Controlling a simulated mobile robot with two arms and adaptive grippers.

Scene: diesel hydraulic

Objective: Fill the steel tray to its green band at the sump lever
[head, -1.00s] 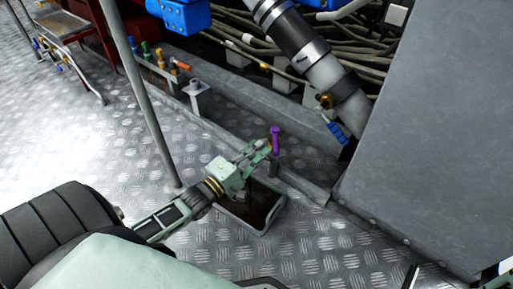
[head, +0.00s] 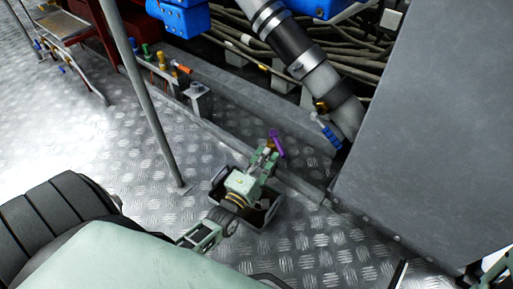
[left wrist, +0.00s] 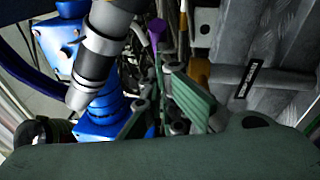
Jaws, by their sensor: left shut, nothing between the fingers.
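The steel tray (head: 274,221) stands on the floor below the lever, partly hidden under my left gripper. Its inside looks dark, and I cannot make out the green band or the fill level. The purple sump lever (head: 276,143) leans, its top toward the left; it also shows in the left wrist view (left wrist: 156,30). My left gripper (head: 266,156) is shut and empty, close beside the lever's lower part; I cannot tell whether it touches. Its fingers also show in the left wrist view (left wrist: 168,85). A green and black part of my right arm shows at the lower right corner.
A thick grey pipe (head: 322,82) with a blue-handled valve (head: 327,132) comes down behind. A large grey panel (head: 430,120) blocks the right. A thin pole (head: 143,100) stands at the left. Treadplate floor (head: 105,150) is open at the left.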

